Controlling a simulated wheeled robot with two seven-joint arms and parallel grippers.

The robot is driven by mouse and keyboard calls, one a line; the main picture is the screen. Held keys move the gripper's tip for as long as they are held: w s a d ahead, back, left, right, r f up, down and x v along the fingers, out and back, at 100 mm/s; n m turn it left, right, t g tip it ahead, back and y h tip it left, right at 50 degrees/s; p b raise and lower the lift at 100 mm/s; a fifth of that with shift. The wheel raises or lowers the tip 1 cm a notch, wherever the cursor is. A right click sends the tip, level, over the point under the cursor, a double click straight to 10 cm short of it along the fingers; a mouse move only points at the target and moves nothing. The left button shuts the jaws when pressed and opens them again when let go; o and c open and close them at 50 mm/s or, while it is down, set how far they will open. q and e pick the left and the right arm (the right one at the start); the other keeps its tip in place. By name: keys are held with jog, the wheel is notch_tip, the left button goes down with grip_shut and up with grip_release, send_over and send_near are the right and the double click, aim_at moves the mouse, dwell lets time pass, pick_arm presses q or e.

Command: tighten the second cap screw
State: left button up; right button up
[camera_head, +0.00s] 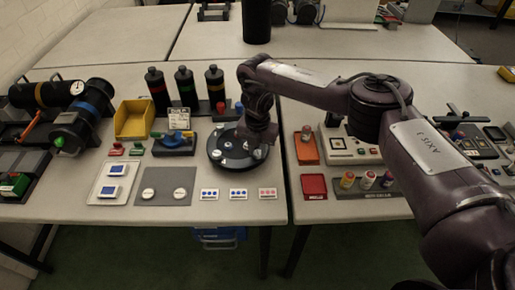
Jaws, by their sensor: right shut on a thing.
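A round black cap (232,161) sits on the table just right of centre-left, with small light screw heads around its top. One pale screw head (216,155) shows at its left side. My right gripper (257,139) points down at the right part of the cap. It is shut on what seems to be a cap screw, but the jaws hide most of it. Another light screw head (258,154) shows just below the jaws. My left gripper is not in view.
A yellow bin (134,119), black bottles (157,90) and a blue-handled fixture (174,141) stand left of the cap. A grey mat (166,186) with two white discs lies in front. An orange tray (306,147) and red tray (314,186) are on the right.

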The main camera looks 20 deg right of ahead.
jog(key=m, duration=0.2)
jog(key=m+p, duration=0.1)
jog(key=m, duration=0.1)
jog(key=shift+w+r+m, duration=0.2)
jog(key=shift+r+m, duration=0.1)
jog(key=shift+r, duration=0.05)
jog(key=m+p, duration=0.2)
jog(key=m, duration=0.3)
jog(key=shift+r, duration=0.1)
jog(key=m+p, duration=0.3)
jog(key=m, duration=0.3)
jog(key=shift+m+p, duration=0.35)
jog(key=shift+m, duration=0.05)
jog(key=shift+m+p, duration=1.15)
jog(key=shift+m, duration=1.05)
jog(key=o, duration=1)
jog(key=shift+s+f, duration=0.15)
jog(key=shift+f, duration=0.1)
